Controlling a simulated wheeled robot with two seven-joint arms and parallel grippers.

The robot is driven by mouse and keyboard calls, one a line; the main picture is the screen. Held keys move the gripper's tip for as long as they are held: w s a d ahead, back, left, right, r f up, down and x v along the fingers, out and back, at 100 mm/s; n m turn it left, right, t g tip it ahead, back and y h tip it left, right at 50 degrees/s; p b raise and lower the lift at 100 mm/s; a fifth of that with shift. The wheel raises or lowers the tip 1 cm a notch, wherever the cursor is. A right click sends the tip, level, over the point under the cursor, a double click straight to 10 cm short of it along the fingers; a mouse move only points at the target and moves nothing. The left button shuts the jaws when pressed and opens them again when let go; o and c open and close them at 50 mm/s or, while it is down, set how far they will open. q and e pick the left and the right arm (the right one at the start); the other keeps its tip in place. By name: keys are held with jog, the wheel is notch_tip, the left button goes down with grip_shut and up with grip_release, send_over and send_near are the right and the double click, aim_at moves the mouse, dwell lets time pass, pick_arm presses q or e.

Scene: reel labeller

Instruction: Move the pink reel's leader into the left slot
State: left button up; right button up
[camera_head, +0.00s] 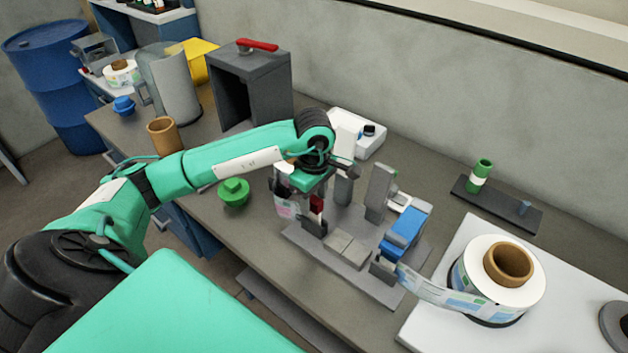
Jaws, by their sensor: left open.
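My left gripper (308,192) is over the left end of the grey splicing fixture (345,248), pointing down. It is open, but its fingertips are hard to make out. A short strip with pink print (286,206), seemingly the pink leader, hangs at the left side of the gripper; its contact with the fingers is unclear. A red part (317,204) and a dark block are just below the gripper, where the left slot appears to be, mostly hidden. The pink reel cannot be made out. My right gripper is not in view.
A white reel (497,272) at right has a blue-printed leader running to the blue clamp (404,230). A green knob (233,191), brown cup (163,136) and dark open box (250,85) stand left and behind. A green bottle (480,175) stands back right.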

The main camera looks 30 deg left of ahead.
pick_arm(q)
notch_tip(320, 180, up, 13)
jog(key=b, duration=0.2)
dwell(0.3)
jog(key=shift+s, duration=0.1)
dwell(0.5)
